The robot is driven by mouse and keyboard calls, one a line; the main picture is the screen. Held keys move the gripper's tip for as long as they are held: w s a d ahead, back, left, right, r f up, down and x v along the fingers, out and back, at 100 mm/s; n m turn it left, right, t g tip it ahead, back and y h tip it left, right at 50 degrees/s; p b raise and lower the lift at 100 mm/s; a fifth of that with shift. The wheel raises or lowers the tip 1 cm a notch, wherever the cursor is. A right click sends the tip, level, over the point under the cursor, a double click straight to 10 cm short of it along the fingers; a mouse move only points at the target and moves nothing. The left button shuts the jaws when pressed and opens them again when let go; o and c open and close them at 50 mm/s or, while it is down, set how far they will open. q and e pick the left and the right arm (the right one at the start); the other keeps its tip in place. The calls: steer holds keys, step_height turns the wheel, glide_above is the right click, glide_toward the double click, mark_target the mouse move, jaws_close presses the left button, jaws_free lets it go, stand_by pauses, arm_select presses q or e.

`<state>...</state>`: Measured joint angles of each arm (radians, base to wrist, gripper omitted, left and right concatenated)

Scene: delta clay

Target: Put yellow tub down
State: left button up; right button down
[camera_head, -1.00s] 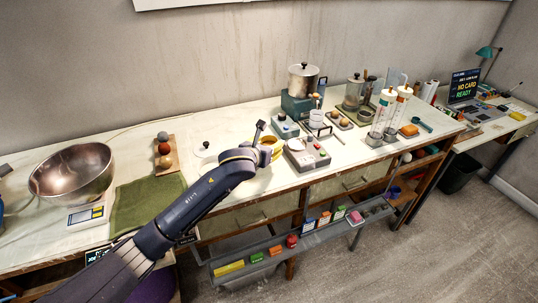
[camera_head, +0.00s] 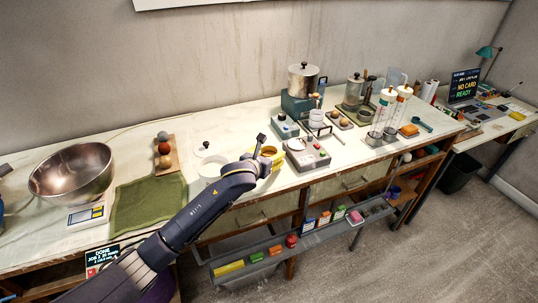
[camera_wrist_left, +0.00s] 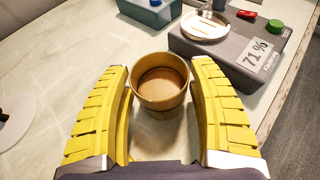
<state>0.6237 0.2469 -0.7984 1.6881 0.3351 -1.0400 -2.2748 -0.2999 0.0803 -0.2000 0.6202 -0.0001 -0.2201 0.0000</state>
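The yellow tub (camera_head: 268,148) stands upright on the pale bench, left of the grey scale; it also shows in the left wrist view (camera_wrist_left: 160,92), with brownish contents. My left gripper (camera_head: 270,160) is at the tub, on its near side. In the left wrist view, the yellow fingers of my left gripper (camera_wrist_left: 160,75) are spread on both sides of the tub, with narrow gaps between them and its wall. The tub's lower near side is partly hidden by the gripper in the head view. My right gripper is not in view.
The grey scale (camera_head: 308,155) reads 71 % in the left wrist view (camera_wrist_left: 235,48). A teal-grey box (camera_head: 285,125) stands behind. A white disc (camera_head: 211,169) lies to the left. The bench's front edge is close; a shelf (camera_head: 325,230) hangs below.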

arm_select(q)
steer(key=shift+o, duration=0.9)
steer(key=shift+r, duration=0.2)
steer(key=v, duration=1.2)
